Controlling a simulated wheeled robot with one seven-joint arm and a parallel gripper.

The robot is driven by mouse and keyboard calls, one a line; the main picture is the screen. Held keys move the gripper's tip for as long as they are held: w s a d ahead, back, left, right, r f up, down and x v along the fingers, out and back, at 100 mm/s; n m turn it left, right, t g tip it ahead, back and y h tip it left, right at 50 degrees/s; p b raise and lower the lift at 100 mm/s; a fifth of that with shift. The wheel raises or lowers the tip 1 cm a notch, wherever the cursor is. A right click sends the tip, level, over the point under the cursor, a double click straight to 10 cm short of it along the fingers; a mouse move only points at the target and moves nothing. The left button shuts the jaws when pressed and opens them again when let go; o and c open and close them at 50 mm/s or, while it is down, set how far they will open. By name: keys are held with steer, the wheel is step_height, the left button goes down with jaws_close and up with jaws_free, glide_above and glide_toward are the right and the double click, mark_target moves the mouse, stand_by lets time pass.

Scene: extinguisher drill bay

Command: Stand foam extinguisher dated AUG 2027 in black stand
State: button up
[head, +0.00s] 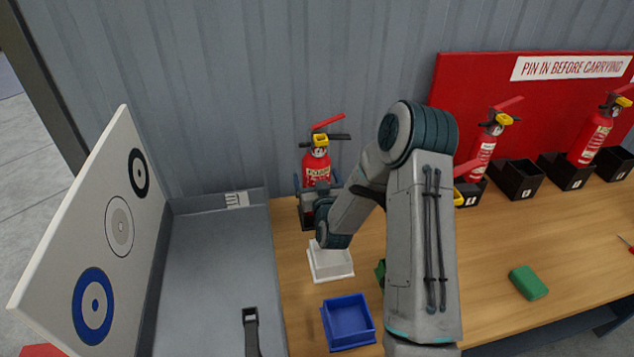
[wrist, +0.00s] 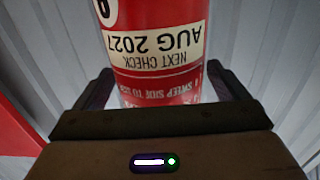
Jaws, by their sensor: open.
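A red extinguisher (head: 316,168) with a yellow pin piece and black and red levers stands upright near the back wall in the head view. In the wrist view its label (wrist: 155,45) reads NEXT CHECK AUG 2027, upside down. The black stand (head: 306,222) shows below it, and the extinguisher appears to be in it; its base is hidden by my gripper. My gripper (head: 312,189) is open, with its fingers on either side of the extinguisher's body. In the wrist view the fingers (wrist: 160,85) flank the red cylinder, with gaps visible beside it.
A white stand (head: 330,262) and a blue stand (head: 348,322) are nearer on the bench; a green one is mostly hidden by my arm. More extinguishers (head: 597,135) and numbered black boxes (head: 516,180) line the right. A grey tray (head: 210,270) lies left; a green block (head: 528,282) lies right.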

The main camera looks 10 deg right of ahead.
steer(key=shift+s+f, duration=0.1)
steer(key=shift+f, duration=0.05)
steer(key=shift+s+r+p, duration=0.1)
steer(key=shift+r+p, duration=0.4)
steer(key=shift+p, duration=0.4)
steer(key=s+r+g+b, duration=0.1)
steer(key=s+r+g, duration=0.3)
steer(key=s, duration=0.8)
steer(key=s+r+g+b, duration=0.1)
steer(key=s+r+g, duration=0.3)
steer(key=s, duration=0.9)
steer(key=s+r+g+b, duration=0.1)
steer(key=s+r+g, duration=0.3)
steer(key=s+g, duration=0.3)
steer(key=s, duration=0.5)
steer(key=shift+s, duration=0.15)
